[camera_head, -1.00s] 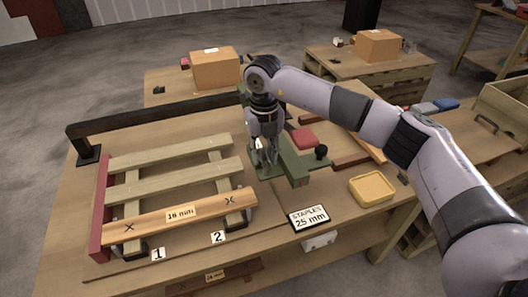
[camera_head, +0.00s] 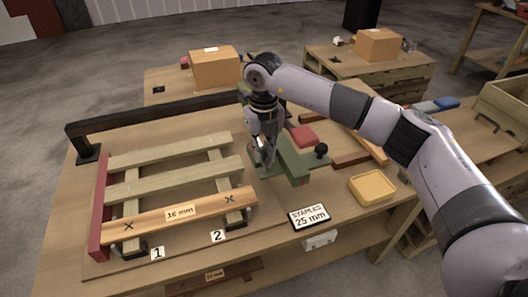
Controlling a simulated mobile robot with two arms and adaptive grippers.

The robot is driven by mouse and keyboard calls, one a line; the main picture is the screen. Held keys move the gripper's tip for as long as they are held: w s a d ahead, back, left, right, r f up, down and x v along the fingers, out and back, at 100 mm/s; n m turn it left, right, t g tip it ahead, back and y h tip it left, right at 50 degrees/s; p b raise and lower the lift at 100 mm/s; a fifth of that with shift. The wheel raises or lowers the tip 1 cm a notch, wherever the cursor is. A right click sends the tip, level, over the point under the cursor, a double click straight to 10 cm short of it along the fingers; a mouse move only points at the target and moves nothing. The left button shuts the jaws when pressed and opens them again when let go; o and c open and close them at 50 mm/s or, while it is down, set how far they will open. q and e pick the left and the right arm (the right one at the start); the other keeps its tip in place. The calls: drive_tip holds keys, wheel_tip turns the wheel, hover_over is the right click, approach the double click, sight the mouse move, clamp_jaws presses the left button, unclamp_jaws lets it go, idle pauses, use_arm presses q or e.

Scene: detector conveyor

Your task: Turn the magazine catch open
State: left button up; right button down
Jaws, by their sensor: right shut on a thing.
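A green stapler-like tool (camera_head: 292,163) with a black knob (camera_head: 321,151) lies on the workbench, right of the slatted wooden frame. My right gripper (camera_head: 264,160) points down at the tool's left side and is shut on a small part there. That part, likely the magazine catch, is mostly hidden by the fingers, so its position cannot be told. My left gripper is not in view.
The slatted wooden frame (camera_head: 175,187) with a "16 mm" label lies at the left. A "STAPLES 25 mm" sign (camera_head: 309,217) and a yellow tray (camera_head: 372,187) stand near the front edge. A red block (camera_head: 303,136) lies behind the tool. A dark rail (camera_head: 160,116) runs along the back.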

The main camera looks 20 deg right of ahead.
drive_tip(key=n+b, duration=0.2)
drive_tip(key=n, duration=0.1)
drive_tip(key=shift+a+f+n, duration=0.1)
drive_tip(key=shift+n, duration=0.3)
drive_tip(key=n+b, duration=0.2)
drive_tip(key=n, duration=0.3)
drive_tip(key=shift+s+a, duration=0.1)
drive_tip(key=shift+a, duration=0.05)
drive_tip(key=n+b, duration=0.1)
drive_tip(key=n, duration=0.3)
drive_tip(key=shift+s+b, duration=0.1)
drive_tip(key=shift+b, duration=0.2)
drive_tip(key=shift+s+a+r+n+b, duration=0.1)
drive_tip(key=shift+n+b, duration=0.1)
drive_tip(key=shift+n, duration=0.9)
drive_tip(key=shift+s+r+n+b, duration=0.1)
drive_tip(key=shift+n+b, duration=0.1)
drive_tip(key=shift+n, duration=0.9)
drive_tip(key=c, duration=1.8)
unclamp_jaws()
drive_tip(key=shift+o, duration=0.2)
